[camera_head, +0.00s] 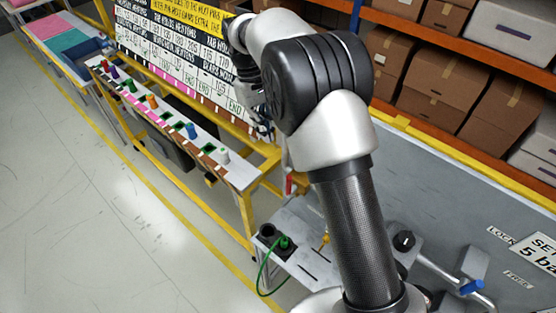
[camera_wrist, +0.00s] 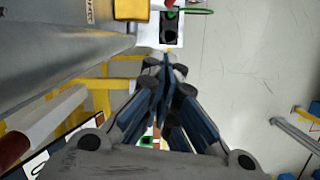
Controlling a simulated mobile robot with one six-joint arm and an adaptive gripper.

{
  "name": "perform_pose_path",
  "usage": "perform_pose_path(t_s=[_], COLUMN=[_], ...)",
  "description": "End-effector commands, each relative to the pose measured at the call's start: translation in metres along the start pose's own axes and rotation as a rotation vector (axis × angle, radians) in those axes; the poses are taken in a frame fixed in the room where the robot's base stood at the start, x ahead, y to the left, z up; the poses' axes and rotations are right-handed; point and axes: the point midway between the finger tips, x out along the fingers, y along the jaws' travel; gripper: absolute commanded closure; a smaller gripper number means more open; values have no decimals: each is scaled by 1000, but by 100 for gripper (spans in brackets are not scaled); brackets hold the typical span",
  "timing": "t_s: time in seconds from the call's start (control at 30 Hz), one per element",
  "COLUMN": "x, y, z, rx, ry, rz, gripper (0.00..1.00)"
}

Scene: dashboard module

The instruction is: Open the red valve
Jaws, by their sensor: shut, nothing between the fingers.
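A small red part (camera_head: 289,184), which looks like the red valve's handle, shows in the head view just left of my forearm. My arm hides what is around it. In the wrist view a dark red piece (camera_wrist: 13,148) sits at the left edge by a pale cylinder; I cannot tell if it is the same part. My gripper (camera_head: 263,127) is up and left of the red part in the head view, partly hidden behind my arm, and touches no valve that I can see. In the wrist view its fingers (camera_wrist: 166,66) meet, shut and empty.
A grey module with a black socket, green plug and cable (camera_head: 284,243) stands below. A blue valve handle (camera_head: 472,287) is on the pipe at lower right. A yellow-framed rack with coloured pegs (camera_head: 190,130) stands left, with a sign board behind. Open floor lies farther left.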

Motion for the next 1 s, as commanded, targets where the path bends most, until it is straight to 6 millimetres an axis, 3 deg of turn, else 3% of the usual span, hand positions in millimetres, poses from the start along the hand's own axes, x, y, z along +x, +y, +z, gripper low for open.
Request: perform_pose_path(t_s=[0.33, 0.8, 1.0], x=[10, 104, 106], y=[0, 0, 0], z=[1, 2, 28], rx=[1, 2, 2], ry=[-2, -4, 1], rz=[-1, -1, 1], gripper=[100, 100, 100])
